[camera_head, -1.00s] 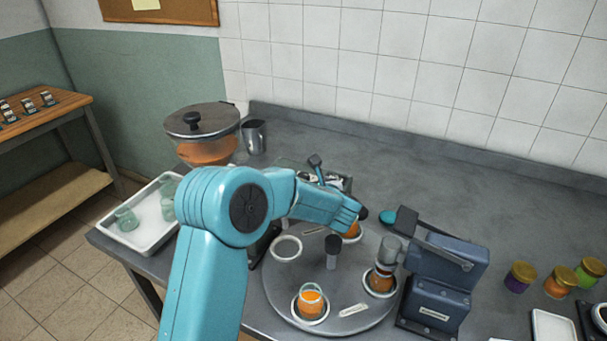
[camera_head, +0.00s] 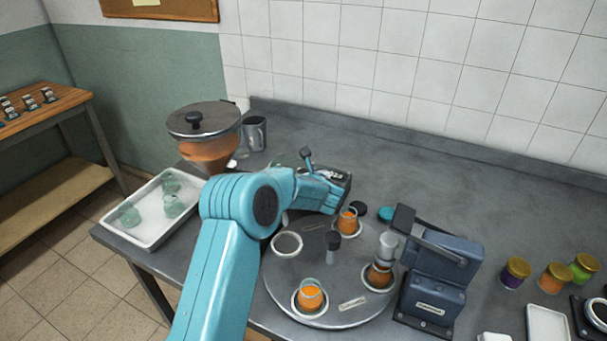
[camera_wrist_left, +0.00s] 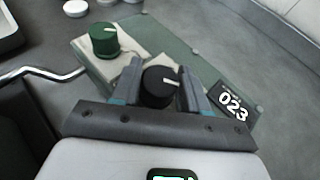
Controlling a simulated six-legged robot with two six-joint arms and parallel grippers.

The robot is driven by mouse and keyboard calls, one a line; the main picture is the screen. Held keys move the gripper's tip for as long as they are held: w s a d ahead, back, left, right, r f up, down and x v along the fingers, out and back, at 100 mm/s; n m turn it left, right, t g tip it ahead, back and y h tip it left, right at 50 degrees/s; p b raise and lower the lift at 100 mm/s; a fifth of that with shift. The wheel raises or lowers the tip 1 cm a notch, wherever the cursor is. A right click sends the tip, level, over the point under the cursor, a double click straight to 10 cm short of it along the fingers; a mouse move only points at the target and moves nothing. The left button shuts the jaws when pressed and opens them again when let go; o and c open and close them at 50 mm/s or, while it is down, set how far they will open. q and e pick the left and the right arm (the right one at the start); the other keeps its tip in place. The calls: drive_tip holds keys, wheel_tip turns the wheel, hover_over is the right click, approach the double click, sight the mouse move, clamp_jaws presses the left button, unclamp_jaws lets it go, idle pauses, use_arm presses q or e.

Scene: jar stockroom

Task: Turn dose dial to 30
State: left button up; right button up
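My left gripper (camera_wrist_left: 160,72) points down at a control box (camera_wrist_left: 190,52), one finger on each side of a black dial (camera_wrist_left: 160,88) with a white pointer mark. The fingers stand very close to the dial; whether they press on it I cannot tell. A display (camera_wrist_left: 233,106) beside the dial reads 023. A green knob (camera_wrist_left: 104,41) with a white mark sits on the same box, to the left. In the head view the box (camera_head: 334,179) stands behind the turntable, and my left arm hides part of it and the dial. My right gripper is not in view.
A turntable (camera_head: 312,257) with orange-filled jars stands in front of the box, next to a blue-grey machine (camera_head: 440,270). A hopper (camera_head: 205,135) and a tray (camera_head: 150,235) of glass jars are at left. Lidded jars stand at right. The back right of the counter is clear.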

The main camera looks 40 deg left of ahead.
use_arm(q)
drive_tip(key=shift+w+r+n+g+y, duration=0.1)
drive_tip(key=shift+w+n+g+y, duration=0.05)
drive_tip(key=shift+n+g+y, duration=0.6)
drive_tip(key=n+g, duration=0.3)
drive_tip(key=g, duration=0.1)
drive_tip(key=shift+y+p, duration=0.25)
drive_tip(key=shift+p, duration=0.1)
drive_tip(key=o, duration=1)
drive_tip(key=shift+c, duration=0.2)
drive_tip(key=shift+d, duration=0.3)
drive_tip(key=b+v, duration=0.1)
drive_tip(key=v, duration=0.6)
drive_tip(key=shift+r, duration=0.1)
